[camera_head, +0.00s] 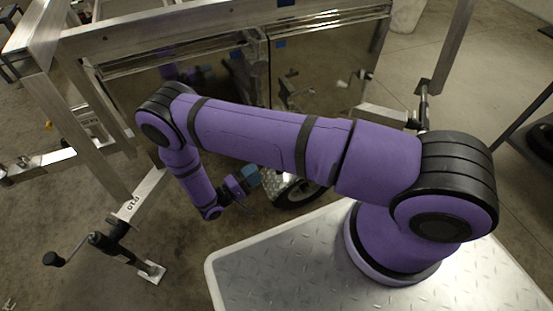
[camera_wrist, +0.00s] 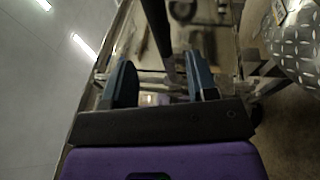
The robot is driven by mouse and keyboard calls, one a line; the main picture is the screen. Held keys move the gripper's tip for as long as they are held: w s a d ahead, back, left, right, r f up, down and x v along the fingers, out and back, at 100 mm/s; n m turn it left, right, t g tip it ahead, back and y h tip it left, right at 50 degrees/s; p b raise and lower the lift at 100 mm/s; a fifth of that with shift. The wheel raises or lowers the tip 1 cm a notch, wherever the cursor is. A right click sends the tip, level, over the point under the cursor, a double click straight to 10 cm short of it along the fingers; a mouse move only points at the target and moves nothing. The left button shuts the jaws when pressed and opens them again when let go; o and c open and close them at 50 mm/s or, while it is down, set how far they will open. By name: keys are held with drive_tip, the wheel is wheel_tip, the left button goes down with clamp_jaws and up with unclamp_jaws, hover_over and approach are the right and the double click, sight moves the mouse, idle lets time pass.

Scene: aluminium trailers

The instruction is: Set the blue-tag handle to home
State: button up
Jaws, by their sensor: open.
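My gripper (camera_head: 248,178) hangs below the trailer's mirror-like side panel in the head view, beside the wheel. In the wrist view my gripper (camera_wrist: 162,80) is open, with its two blue-grey fingers apart. A dark bar (camera_wrist: 157,30) comes down from the top of the wrist view and lies between the fingers in the picture. I cannot tell whether it is the handle or whether it touches a finger. Another blue patch (camera_head: 287,2) is at the top edge. No handle is clearly visible by either.
A jack crank with a black grip (camera_head: 55,258) stands at the lower left, beside an aluminium post. The trailer wheel (camera_head: 298,192) and a diamond-plate fender (camera_wrist: 295,45) are close to my gripper. Another jack (camera_head: 423,100) stands at the right. Open floor (camera_head: 200,265) lies below.

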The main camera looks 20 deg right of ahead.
drive_tip(key=x, duration=0.9)
drive_tip(key=shift+d+r, duration=0.15)
drive_tip(key=shift+d, duration=0.1)
drive_tip(key=shift+c, duration=0.3)
clamp_jaws()
